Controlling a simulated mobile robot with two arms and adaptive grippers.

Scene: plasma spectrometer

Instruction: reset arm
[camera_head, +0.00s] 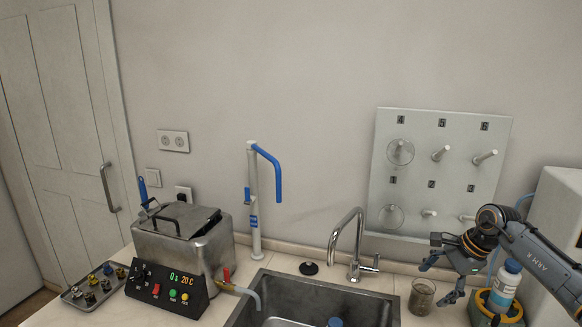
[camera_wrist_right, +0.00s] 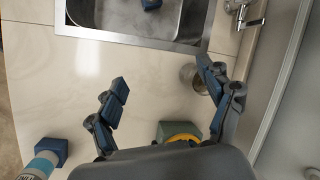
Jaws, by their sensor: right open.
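My right gripper (camera_head: 438,284) is at the right of the head view, its fingers spread over the counter beside the sink. In the right wrist view the two fingers (camera_wrist_right: 162,76) stand wide apart with nothing between them but bare counter. A glass beaker (camera_head: 422,298) stands on the counter close to the fingers; in the right wrist view the beaker (camera_wrist_right: 192,77) shows partly behind the right-hand finger. A white bottle with a blue cap (camera_head: 507,282) is beside my right arm, by a yellow ring (camera_head: 494,305). My left gripper is not in view.
A sink (camera_head: 248,307) with a chrome faucet (camera_head: 355,249) lies left of the gripper. A pegboard (camera_head: 453,127) with glassware is on the wall behind. A heating bath (camera_head: 187,259) and a tray of small parts (camera_head: 68,295) are at left. A grey box (camera_head: 560,200) stands at far right.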

